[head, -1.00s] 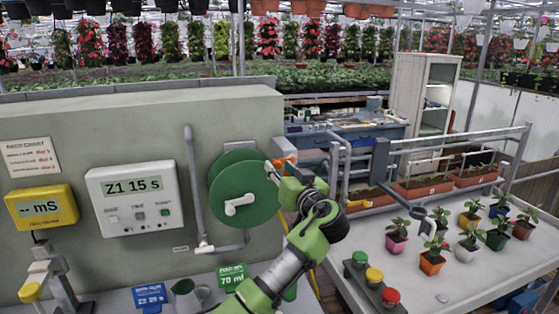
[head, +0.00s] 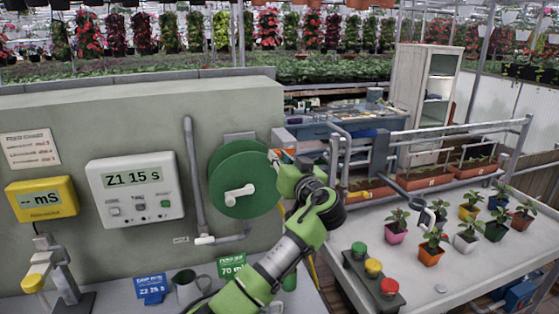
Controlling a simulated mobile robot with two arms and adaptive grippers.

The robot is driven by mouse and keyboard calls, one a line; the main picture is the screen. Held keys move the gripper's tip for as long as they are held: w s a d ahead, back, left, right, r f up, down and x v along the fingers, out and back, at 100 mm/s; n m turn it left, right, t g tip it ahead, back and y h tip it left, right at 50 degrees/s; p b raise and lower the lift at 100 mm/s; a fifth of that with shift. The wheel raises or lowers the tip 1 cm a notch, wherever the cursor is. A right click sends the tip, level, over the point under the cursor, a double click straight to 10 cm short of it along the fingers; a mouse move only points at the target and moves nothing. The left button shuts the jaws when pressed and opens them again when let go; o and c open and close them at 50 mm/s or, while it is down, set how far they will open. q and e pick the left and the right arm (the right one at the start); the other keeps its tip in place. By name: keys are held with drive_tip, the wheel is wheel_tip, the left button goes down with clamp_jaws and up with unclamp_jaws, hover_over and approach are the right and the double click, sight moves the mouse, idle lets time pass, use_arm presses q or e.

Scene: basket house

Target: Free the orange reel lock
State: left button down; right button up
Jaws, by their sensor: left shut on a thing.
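The green hose reel (head: 228,200) hangs on the grey-green wall, with a white crank handle on its face. My left gripper (head: 274,160) is at the reel's upper right edge, small and partly hidden by its own wrist. It is shut on the orange reel lock (head: 287,157), of which only a small orange patch shows beside the fingers. The exact grip on the lock is hidden. My right gripper is out of view.
A white timer box (head: 135,190) and a yellow meter (head: 41,199) are on the wall left of the reel. A mug (head: 188,288) stands below. To the right, a white bench (head: 470,270) holds several potted plants and a button panel (head: 362,274).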

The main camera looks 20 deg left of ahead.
use_arm(q)
drive_tip(key=shift+d+r+m+b, duration=0.1)
drive_tip(key=shift+r+m+b, duration=0.15)
drive_tip(key=shift+m, duration=0.25)
drive_tip(key=shift+r+m+b, duration=0.1)
drive_tip(key=shift+m+b, duration=0.15)
drive_tip(key=shift+m, duration=0.25)
drive_tip(key=w+d+r+m+t+p, duration=0.1)
drive_tip(key=d+r+m, duration=0.3)
drive_tip(key=m, duration=1.2)
drive_tip(key=shift+w, duration=0.85)
drive_tip(key=shift+r, duration=0.1)
drive_tip(key=c, duration=1.9)
unclamp_jaws()
drive_tip(key=shift+w, duration=0.1)
drive_tip(key=v, duration=1.2)
